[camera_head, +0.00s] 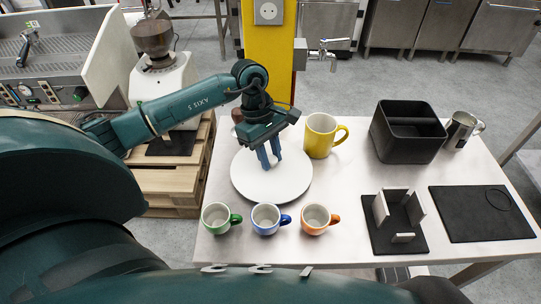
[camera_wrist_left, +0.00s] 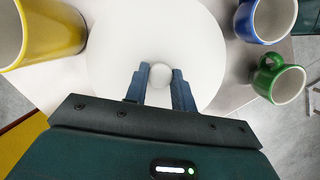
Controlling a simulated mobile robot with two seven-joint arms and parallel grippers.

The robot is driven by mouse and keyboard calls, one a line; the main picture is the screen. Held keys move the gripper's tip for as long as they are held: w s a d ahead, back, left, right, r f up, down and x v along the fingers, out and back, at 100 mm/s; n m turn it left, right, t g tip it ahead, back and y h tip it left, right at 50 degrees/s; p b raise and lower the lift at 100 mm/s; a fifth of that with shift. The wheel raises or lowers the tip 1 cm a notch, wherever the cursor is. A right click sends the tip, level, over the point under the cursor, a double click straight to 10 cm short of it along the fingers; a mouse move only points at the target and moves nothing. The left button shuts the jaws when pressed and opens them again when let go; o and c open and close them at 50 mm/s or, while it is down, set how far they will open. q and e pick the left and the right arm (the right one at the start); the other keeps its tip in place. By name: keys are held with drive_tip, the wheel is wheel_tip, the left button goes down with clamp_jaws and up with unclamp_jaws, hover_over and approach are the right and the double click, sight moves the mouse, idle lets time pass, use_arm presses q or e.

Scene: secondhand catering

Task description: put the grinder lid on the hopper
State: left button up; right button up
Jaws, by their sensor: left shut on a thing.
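The grinder lid (camera_head: 258,191) looks like a wide white round disc with a small pale knob. My left gripper (camera_head: 270,164) points down over its middle. In the left wrist view the fingers (camera_wrist_left: 159,90) are shut on the knob (camera_wrist_left: 160,75), with the white disc (camera_wrist_left: 115,50) spread beneath. I cannot tell whether the disc touches the table. The grinder (camera_head: 165,80) stands to the left, beyond the table, with its dark brown hopper (camera_head: 153,38) on top. My right gripper does not show.
A yellow mug (camera_head: 319,137) stands close right of the lid. Green (camera_head: 215,219), blue (camera_head: 265,220) and orange (camera_head: 314,220) cups line the near side. A black bin (camera_head: 405,145), metal pitcher (camera_head: 460,131), black holder (camera_head: 385,236) and dark mat (camera_head: 475,220) are on the right.

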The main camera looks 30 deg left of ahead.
use_arm(q)
drive_tip(key=shift+f, duration=0.4)
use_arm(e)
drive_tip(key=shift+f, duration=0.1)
use_arm(q)
drive_tip(key=shift+f+b, duration=0.25)
drive_tip(key=shift+b, duration=0.05)
drive_tip(key=o, duration=1)
drive_tip(key=shift+r, duration=0.1)
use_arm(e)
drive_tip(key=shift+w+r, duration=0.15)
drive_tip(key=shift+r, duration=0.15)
